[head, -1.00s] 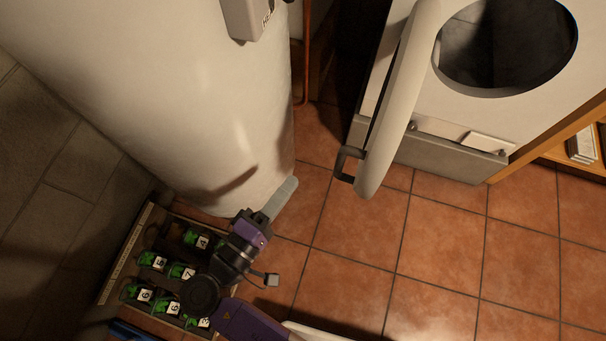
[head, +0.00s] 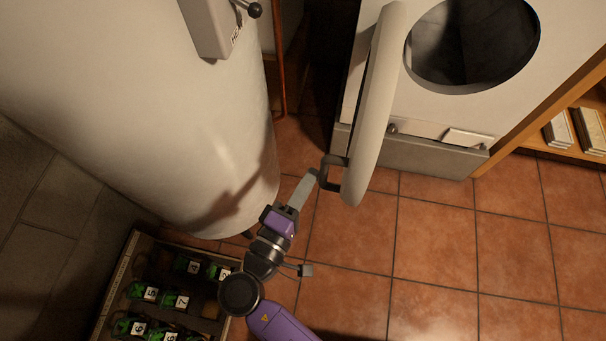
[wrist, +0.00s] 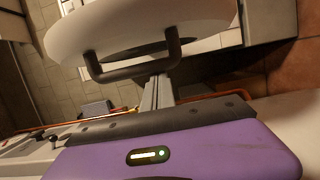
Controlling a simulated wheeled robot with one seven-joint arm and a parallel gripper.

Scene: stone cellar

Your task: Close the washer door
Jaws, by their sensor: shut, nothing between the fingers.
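The washer (head: 440,110) stands at the upper right with its round opening dark and uncovered. Its white door (head: 371,115) stands swung open, seen nearly edge-on, left of the opening. A dark bracket-shaped handle (head: 326,174) sticks out from the door's outer face. My gripper (head: 312,176) is shut and empty, its fingertips right beside the handle's left side; I cannot tell whether they touch it. In the wrist view the door (wrist: 130,30) and the handle (wrist: 135,68) show ahead, with the shut fingers (wrist: 158,88) close under the handle's bar.
A large white tank (head: 150,100) stands at the left. A wooden shelf (head: 545,125) is at the right. The tiled floor (head: 440,265) before the washer is clear.

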